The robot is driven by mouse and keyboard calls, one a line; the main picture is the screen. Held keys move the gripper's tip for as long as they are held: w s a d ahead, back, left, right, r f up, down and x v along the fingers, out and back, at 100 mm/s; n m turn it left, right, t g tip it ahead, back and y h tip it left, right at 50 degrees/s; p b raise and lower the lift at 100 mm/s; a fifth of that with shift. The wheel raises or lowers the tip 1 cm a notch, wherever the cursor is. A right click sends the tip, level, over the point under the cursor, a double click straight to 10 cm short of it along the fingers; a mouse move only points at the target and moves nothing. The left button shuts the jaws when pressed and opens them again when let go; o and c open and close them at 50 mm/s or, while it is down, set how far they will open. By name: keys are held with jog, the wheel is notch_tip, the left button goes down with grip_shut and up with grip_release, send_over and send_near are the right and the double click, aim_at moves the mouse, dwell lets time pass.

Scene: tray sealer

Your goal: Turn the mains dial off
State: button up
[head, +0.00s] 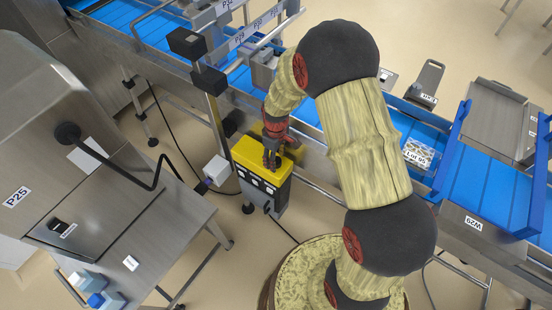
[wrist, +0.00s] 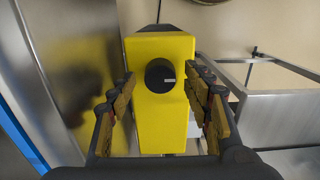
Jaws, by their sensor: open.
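A black round dial (wrist: 160,75) with a white mark sits on the yellow face of a box (wrist: 162,120) in the wrist view. The mark points right, nearly level. No label naming this dial can be read. My gripper (wrist: 160,83) is open, with one finger on each side of the dial and gaps between. In the head view my gripper (head: 271,157) is at the yellow-topped box (head: 247,152), and the arm hides part of it; the dial cannot be made out there.
A steel machine marked P25 (head: 98,150) stands at the left, with a small black knob (head: 59,225) beside a label too small to read. A blue conveyor (head: 480,180) runs behind my arm.

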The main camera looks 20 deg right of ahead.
aim_at(277, 162)
notch_tip(277, 162, up, 11)
jog(key=shift+r, duration=0.15)
dwell(0.4)
dwell(0.4)
jog(key=s+r+m+t+b, duration=0.2)
jog(key=s+r+m+t, duration=0.3)
jog(key=s+r, duration=1.7)
jog(key=shift+a+r+m+t, duration=0.3)
jog(key=shift+r+m, duration=0.25)
jog(key=shift+m, duration=0.65)
